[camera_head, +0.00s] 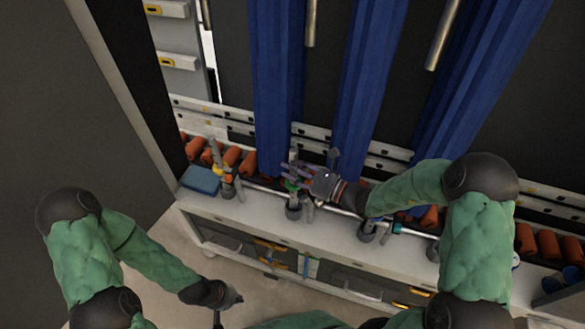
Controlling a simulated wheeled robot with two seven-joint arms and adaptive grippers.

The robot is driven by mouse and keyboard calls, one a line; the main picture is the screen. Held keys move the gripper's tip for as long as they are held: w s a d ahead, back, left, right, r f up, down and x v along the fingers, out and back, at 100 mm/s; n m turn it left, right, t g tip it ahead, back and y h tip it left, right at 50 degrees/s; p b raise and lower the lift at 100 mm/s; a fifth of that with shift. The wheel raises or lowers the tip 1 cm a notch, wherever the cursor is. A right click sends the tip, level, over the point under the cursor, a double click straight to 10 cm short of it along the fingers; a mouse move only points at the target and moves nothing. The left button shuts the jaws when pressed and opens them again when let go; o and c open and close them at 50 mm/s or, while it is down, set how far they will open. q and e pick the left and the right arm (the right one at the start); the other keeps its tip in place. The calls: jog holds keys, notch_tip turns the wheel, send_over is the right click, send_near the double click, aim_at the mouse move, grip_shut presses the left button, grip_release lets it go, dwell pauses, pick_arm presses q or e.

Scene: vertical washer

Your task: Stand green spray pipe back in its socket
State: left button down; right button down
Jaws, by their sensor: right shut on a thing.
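The spray pipe with the green band (291,185) stands about upright at the middle of the washer ledge. Its lower end is at or just above a grey socket (293,210); I cannot tell whether it is seated. My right gripper (300,175) reaches in from the right and is shut on the pipe near the green band, its fingers partly covering it. My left gripper (232,299) hangs low at the left, in front of the ledge and away from the pipe. Its fingers are too small and dark to tell whether they are open.
Another pipe (216,155) with a yellow-orange band stands in a socket at the left, beside a blue box (201,180). Another socket (367,232) is to the right. Blue curtains (365,90) hang behind, above orange rollers (525,238). The floor before the ledge is clear.

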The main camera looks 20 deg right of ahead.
aim_at(293, 152)
jog(key=shift+f+b, duration=0.45)
jog(key=shift+f, duration=0.8)
jog(key=c, duration=0.8)
grip_release()
notch_tip(293, 152, up, 10)
jog(key=shift+r, duration=0.1)
